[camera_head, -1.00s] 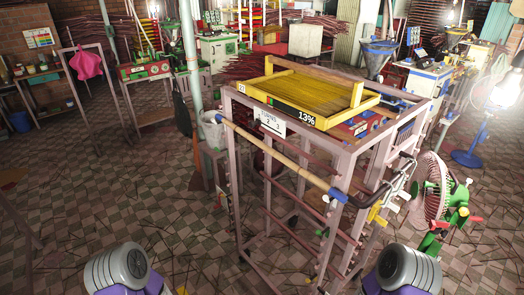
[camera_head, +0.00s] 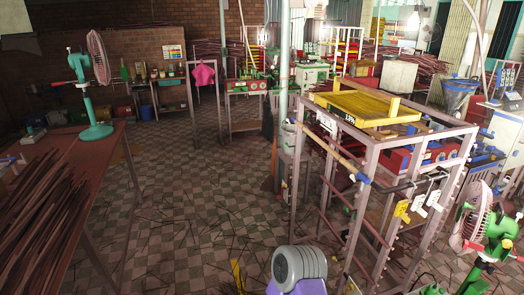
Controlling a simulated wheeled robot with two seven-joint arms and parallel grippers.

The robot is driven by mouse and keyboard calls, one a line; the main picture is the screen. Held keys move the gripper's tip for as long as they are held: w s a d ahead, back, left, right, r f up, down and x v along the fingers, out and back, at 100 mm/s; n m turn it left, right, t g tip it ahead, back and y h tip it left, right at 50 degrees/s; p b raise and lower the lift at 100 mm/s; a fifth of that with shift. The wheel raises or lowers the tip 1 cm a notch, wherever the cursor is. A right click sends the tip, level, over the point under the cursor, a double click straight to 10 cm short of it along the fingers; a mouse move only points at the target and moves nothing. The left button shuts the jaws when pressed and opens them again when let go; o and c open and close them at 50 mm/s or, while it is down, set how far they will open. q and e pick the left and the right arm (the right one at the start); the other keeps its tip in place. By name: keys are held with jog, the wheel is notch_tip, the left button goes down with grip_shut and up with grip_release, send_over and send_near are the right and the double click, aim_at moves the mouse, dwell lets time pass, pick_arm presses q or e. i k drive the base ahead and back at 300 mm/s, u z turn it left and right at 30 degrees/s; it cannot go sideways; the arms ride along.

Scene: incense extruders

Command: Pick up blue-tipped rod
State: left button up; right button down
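The blue-tipped rod (camera_head: 338,156) is a tan wooden rod. It lies along the upper front side of the pinkish metal frame (camera_head: 299,200), sloping down to the right in the picture. Its blue tip (camera_head: 362,178) is at the near right end, by the frame's corner post. Neither gripper shows. A grey and purple part of my own arm is at the bottom edge, below and left of the rod.
A yellow tray (camera_head: 372,107) sits on top of the frame. Tags (camera_head: 402,209) hang from its right side. A green fan (camera_head: 485,240) stands at the right. A table (camera_head: 75,195) with dark sticks and another fan (camera_head: 95,90) is at the left.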

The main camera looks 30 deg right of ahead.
aim_at(360, 175)
jog(key=u, duration=0.2)
jog(key=i, duration=0.75)
jog(key=z, duration=0.8)
jog(key=i, duration=1.5)
jog(key=z, duration=1.2)
